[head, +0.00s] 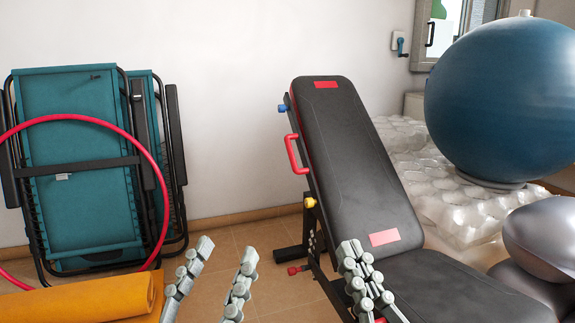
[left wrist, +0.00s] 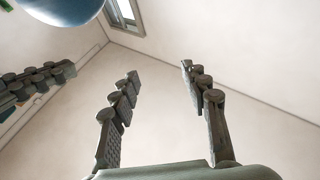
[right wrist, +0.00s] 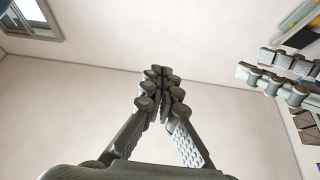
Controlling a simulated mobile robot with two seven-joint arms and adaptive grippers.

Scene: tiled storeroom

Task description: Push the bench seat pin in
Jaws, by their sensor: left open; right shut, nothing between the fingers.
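The black weight bench (head: 355,170) stands right of centre in the head view, its backrest tilted up. On its left side are a yellow knob (head: 310,202), a low red knob (head: 293,270) and a blue knob (head: 283,108); I cannot tell which is the seat pin. My left gripper (head: 227,250) is open and empty, left of the bench and apart from the knobs. It also shows in the left wrist view (left wrist: 160,72). My right gripper (head: 351,248) is shut and empty, in front of the bench's lower part. It also shows in the right wrist view (right wrist: 157,72).
Folded teal loungers (head: 80,160) and a red hoop (head: 85,118) lean at the left wall. A rolled orange mat (head: 80,298) lies in front. A large blue ball (head: 505,100), bubble wrap (head: 460,200) and a grey ball (head: 545,235) crowd the right. Tiled floor between loungers and bench is open.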

